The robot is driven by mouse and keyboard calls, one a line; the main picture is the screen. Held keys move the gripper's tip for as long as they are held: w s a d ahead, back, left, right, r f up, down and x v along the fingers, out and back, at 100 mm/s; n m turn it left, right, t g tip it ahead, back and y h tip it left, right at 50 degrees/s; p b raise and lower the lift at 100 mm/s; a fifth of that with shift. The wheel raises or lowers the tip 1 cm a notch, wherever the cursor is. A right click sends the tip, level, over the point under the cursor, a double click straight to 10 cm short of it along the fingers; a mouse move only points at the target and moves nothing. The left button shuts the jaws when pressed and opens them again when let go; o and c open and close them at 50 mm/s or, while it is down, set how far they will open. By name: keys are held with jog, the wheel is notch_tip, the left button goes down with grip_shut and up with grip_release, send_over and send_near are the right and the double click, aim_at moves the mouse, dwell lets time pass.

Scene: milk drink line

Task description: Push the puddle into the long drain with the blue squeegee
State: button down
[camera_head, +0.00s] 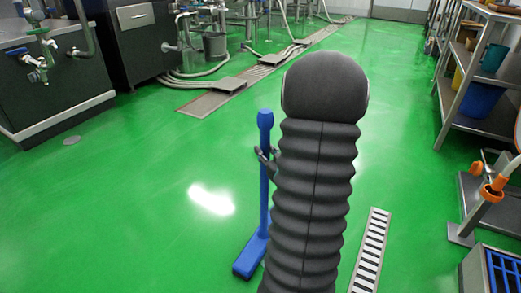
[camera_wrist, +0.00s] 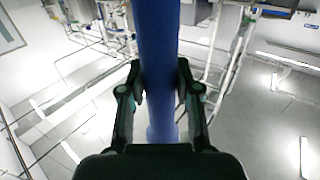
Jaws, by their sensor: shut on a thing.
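The blue squeegee (camera_head: 265,205) stands upright, with its blue foot (camera_head: 250,258) low, at or near the green floor. My gripper (camera_head: 266,158) is shut on its handle, partly hidden behind my dark ribbed arm. In the wrist view my gripper's two fingers (camera_wrist: 160,92) close on either side of the blue handle (camera_wrist: 158,45). A long drain (camera_head: 262,70) runs from the middle left toward the far wall, with plates partly over it. A bright white patch (camera_head: 210,199) lies left of the squeegee; I cannot tell whether it is the puddle or a reflection.
A short slotted grate (camera_head: 371,250) lies right of my arm. Metal shelves (camera_head: 475,85) with tubs and an orange-fitted stand (camera_head: 490,190) line the right side. Dark machines (camera_head: 50,75), hoses and a bucket (camera_head: 214,45) stand at left and back. Green floor is open at left.

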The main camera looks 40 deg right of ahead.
jog(key=shift+s+d+r, duration=0.1)
jog(key=shift+s+d, duration=0.2)
jog(key=shift+s, duration=0.45)
jog(key=shift+s+d, duration=0.25)
jog(key=shift+s, duration=0.5)
jog(key=s+d, duration=0.3)
jog(key=s, duration=0.5)
jog(key=shift+s, duration=0.25)
jog(key=shift+d, duration=0.1)
jog(key=s+d, duration=0.3)
jog(key=s, duration=0.5)
jog(key=shift+s, duration=0.25)
dwell(0.8)
jog(key=s+d+p, duration=0.1)
jog(key=s+d, duration=0.2)
jog(key=s, duration=0.5)
jog(key=shift+s, duration=0.2)
dwell(0.9)
jog(key=shift+s, duration=0.1)
